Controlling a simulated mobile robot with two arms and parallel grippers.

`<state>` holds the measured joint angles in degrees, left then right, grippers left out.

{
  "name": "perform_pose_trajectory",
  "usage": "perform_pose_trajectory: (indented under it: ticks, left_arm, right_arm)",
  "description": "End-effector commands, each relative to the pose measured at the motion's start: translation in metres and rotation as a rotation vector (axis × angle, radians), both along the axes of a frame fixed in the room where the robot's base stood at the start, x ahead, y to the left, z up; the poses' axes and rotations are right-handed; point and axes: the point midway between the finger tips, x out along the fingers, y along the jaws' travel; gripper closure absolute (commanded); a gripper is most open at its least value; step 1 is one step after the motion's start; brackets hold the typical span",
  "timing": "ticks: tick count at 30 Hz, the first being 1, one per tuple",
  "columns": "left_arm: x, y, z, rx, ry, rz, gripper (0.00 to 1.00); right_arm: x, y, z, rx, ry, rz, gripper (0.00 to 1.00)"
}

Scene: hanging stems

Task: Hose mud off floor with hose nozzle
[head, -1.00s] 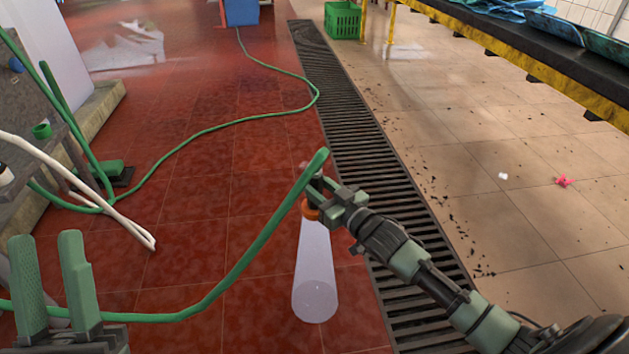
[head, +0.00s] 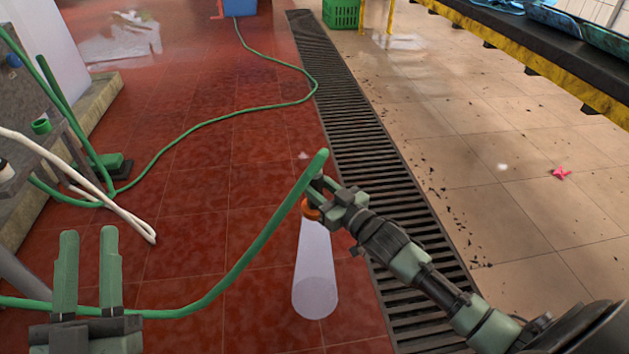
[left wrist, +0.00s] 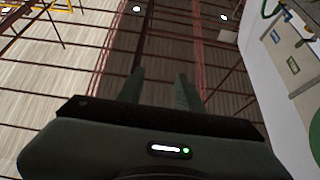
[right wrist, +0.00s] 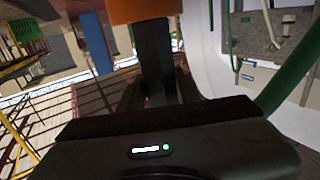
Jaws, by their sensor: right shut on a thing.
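My right gripper (head: 330,190) is shut on the hose nozzle, whose orange part (head: 311,212) shows just below the jaws. The orange part also shows at the top of the right wrist view (right wrist: 140,10). A pale, see-through spray cone (head: 316,270) points down from it over the red tiles, left of the drain. The green hose (head: 255,245) runs from the nozzle down to the lower left. Dark mud specks (head: 452,200) lie scattered on the beige floor right of the drain. My left gripper (head: 89,238) is open and empty at the lower left.
A slotted drain (head: 365,150) divides red floor from beige floor. A pink star-shaped thing (head: 561,172) lies at right. A green crate (head: 341,13) stands at the back. A yellow-edged conveyor (head: 560,75) borders the right; a bench (head: 40,140) borders the left.

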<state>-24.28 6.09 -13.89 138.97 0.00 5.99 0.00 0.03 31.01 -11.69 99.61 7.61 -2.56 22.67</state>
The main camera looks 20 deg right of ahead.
Motion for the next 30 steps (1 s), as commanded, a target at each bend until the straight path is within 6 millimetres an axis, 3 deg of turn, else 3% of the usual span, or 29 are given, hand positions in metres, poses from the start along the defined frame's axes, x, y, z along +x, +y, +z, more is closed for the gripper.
perform_pose_trajectory:
  ticks: [30]
  left_arm:
    - [0.022, 0.004, -0.067, 0.101, 0.367, 0.022, 0.64]
  right_arm:
    - [-0.023, 0.007, 0.001, 0.001, -0.001, 0.000, 1.00]
